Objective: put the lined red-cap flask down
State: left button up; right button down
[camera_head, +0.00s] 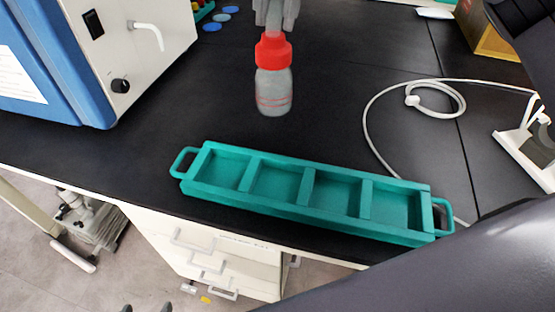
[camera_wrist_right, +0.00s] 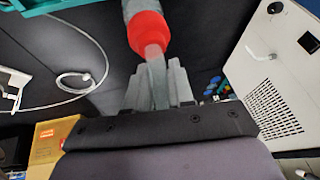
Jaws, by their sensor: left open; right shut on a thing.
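The lined red-cap flask (camera_head: 273,92) is a clear grey bottle with red lines around its body and a red cap. It is upright above the black bench, behind the teal tray (camera_head: 308,207). I cannot tell whether its base touches the bench. My right gripper (camera_head: 275,22) is shut on its top at the red cap. In the right wrist view the flask's red cap (camera_wrist_right: 148,32) is at the gripper's fingertips (camera_wrist_right: 156,78). The teal tray has several compartments, all empty. Only the tips of my left gripper (camera_head: 146,308) show at the bottom edge, apart and empty.
A blue and white machine (camera_head: 110,50) stands at the left. A white cable (camera_head: 432,100) lies coiled at the right. A yellow box (camera_head: 485,32) is at the back right. Blue caps (camera_head: 212,26) lie at the back. The bench around the flask is clear.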

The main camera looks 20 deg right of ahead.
jog(key=shift+w+d, duration=0.1)
jog(key=shift+d, duration=0.15)
notch_tip(320, 180, down, 20)
jog(key=b, duration=0.3)
jog(key=c, duration=1)
grip_release()
jog(key=shift+f, duration=0.1)
